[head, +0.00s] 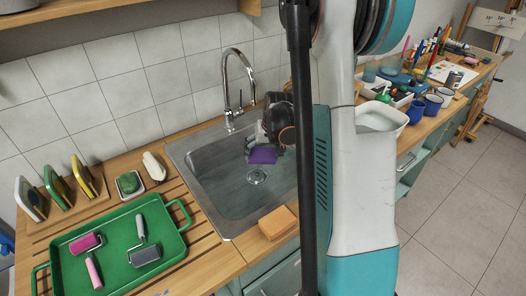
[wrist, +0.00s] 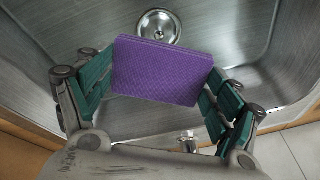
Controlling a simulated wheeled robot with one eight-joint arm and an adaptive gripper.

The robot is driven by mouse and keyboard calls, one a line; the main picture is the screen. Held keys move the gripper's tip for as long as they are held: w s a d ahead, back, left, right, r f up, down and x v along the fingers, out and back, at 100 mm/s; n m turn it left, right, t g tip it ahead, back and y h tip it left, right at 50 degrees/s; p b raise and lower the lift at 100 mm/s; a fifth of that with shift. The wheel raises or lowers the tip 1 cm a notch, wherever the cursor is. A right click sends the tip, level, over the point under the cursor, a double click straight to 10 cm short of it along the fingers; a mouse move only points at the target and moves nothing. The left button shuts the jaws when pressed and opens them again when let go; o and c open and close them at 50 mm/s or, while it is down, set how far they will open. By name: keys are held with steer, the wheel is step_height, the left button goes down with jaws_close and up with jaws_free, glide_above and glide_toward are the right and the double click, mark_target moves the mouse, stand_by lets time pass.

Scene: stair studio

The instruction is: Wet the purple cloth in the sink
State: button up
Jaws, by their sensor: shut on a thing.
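The purple cloth (head: 262,155) is a flat folded rectangle held over the steel sink (head: 207,166). My gripper (head: 274,140) is above the basin and shut on the cloth. In the wrist view the cloth (wrist: 163,72) sits between the green-padded fingers of my gripper (wrist: 158,88), and the sink (wrist: 255,40) lies below it. The drain (wrist: 160,26) shows just past the cloth. The chrome faucet (head: 237,85) stands at the back of the sink, its spout near my gripper. I cannot tell whether water runs or whether the cloth is wet.
A green tray (head: 178,246) with rollers lies left of the sink. An orange sponge-like block (head: 278,222) sits at the sink's front edge. A soap dish (head: 130,185) and a rack of pads (head: 60,190) stand at the left. Blue mugs (head: 416,111) stand at the right.

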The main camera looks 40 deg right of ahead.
mark_target(264, 158)
steer(key=shift+f+b, duration=1.9)
steer(key=shift+f, duration=0.7)
steer(key=shift+r+p, duration=3.65)
steer(key=shift+r, duration=2)
step_height(264, 158, up, 4)
steer(key=shift+f+p, duration=0.1)
steer(key=shift+p, duration=1.15)
steer(key=shift+d, duration=0.1)
